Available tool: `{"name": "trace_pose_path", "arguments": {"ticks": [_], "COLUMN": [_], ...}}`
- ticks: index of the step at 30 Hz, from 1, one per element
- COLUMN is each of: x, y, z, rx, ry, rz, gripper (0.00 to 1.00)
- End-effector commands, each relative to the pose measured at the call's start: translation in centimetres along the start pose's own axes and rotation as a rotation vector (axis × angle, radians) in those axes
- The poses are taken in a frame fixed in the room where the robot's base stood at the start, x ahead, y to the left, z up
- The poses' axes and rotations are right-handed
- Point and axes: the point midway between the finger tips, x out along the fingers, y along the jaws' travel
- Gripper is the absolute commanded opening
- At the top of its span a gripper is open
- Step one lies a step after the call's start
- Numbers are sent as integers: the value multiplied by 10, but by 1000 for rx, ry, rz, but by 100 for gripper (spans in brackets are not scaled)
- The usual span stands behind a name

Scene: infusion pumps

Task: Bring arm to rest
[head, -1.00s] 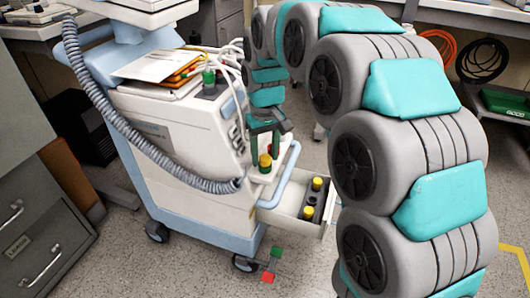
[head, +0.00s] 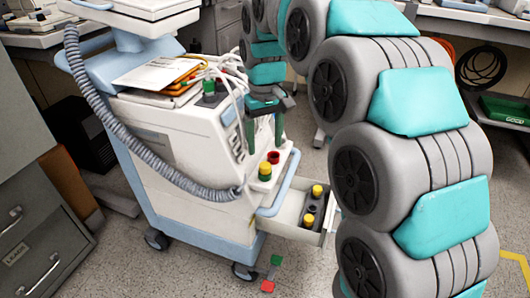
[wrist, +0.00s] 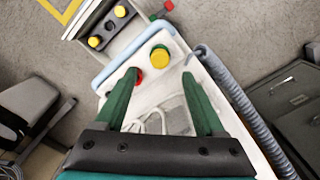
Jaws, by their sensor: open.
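My gripper (head: 265,147) hangs at the right side of the white and blue cart (head: 178,138), with its green fingers pointing down. In the wrist view, my gripper (wrist: 160,76) is open, its two fingers apart with nothing between them. Below it is the cart's small side shelf, with a yellow-topped piece (head: 265,170) and a red-topped piece (head: 273,157) standing on it. The yellow top (wrist: 159,60) shows beyond the fingertips, and the red top (wrist: 138,76) is partly covered by the left finger. My arm curves down the right of the head view.
An open drawer (head: 290,222) below the shelf holds yellow-topped and dark pieces. A green and a red block (head: 267,286) are low near the floor. A grey hose (head: 125,165) hangs along the cart. Grey cabinets (head: 38,235) stand at left.

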Motion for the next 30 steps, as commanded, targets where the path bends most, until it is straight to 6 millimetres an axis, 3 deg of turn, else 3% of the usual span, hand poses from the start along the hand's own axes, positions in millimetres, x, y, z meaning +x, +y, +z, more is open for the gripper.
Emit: {"name": "trace_pose_path", "arguments": {"ticks": [4,8,19,30], "x": [-11,-10,16,67], "y": [3,10,26,10], "z": [8,39,179,318], "rx": [9,42,202,372], "ry": [0,-18,-73,-135], "rz": [0,-2,-12,-27], "gripper": [72,72,72,72]}}
